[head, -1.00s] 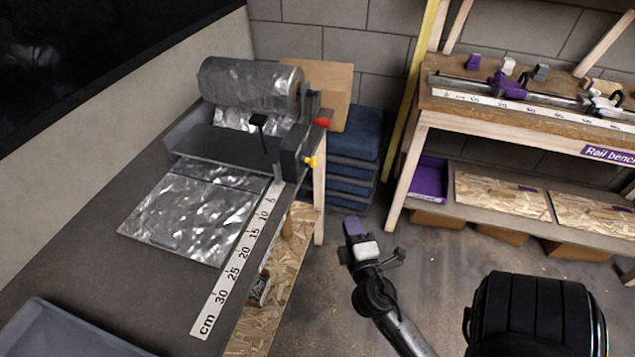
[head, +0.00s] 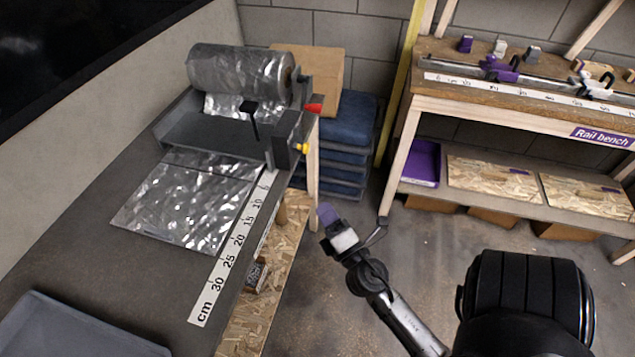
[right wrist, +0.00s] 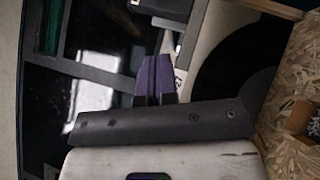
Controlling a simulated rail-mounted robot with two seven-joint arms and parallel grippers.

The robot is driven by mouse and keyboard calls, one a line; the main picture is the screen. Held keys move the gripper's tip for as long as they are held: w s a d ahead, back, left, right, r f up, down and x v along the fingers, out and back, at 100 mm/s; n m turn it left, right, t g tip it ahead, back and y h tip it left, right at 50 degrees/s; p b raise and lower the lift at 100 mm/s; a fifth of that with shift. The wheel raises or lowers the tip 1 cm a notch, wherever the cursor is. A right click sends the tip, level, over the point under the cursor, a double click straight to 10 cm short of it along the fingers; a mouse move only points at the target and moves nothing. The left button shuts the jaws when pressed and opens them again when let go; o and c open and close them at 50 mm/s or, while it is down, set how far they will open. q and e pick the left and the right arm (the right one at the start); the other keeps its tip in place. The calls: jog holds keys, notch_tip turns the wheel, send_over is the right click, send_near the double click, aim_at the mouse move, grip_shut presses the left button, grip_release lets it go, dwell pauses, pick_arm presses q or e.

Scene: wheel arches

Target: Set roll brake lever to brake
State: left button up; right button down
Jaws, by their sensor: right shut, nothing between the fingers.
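A silver foil roll (head: 240,80) lies in a dark holder at the back of the grey bench. A red-tipped lever (head: 314,108) sticks out to the right beside the roll's end; no brake marking is readable on it. A yellow knob (head: 302,148) sits lower on the dark end block. My right gripper (head: 327,214), with purple fingertips, is shut and empty. It appears below and slightly right of the lever in the head view, apart from it. The shut purple fingers also show in the right wrist view (right wrist: 154,80). My left gripper is out of view.
A foil sheet (head: 185,200) and a cm ruler (head: 230,250) lie on the bench (head: 110,270). A grey tray (head: 75,335) is at the front left. The rail bench (head: 520,105) is at right.

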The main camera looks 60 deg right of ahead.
jog(key=p, duration=0.4)
send_near(299, 149)
jog(key=w+a, duration=0.1)
jog(key=w, duration=0.2)
jog(key=shift+w+d+r+p, duration=0.1)
jog(key=shift+w+d+r, duration=0.15)
jog(key=shift+d, duration=0.35)
jog(key=shift+w+d+r+p, duration=0.15)
jog(key=shift+d+r, duration=0.05)
jog(key=shift+d, duration=0.4)
jog(key=shift+w+d+r+p, duration=0.1)
jog(key=shift+w+d+r, duration=0.15)
jog(key=shift+d, duration=0.35)
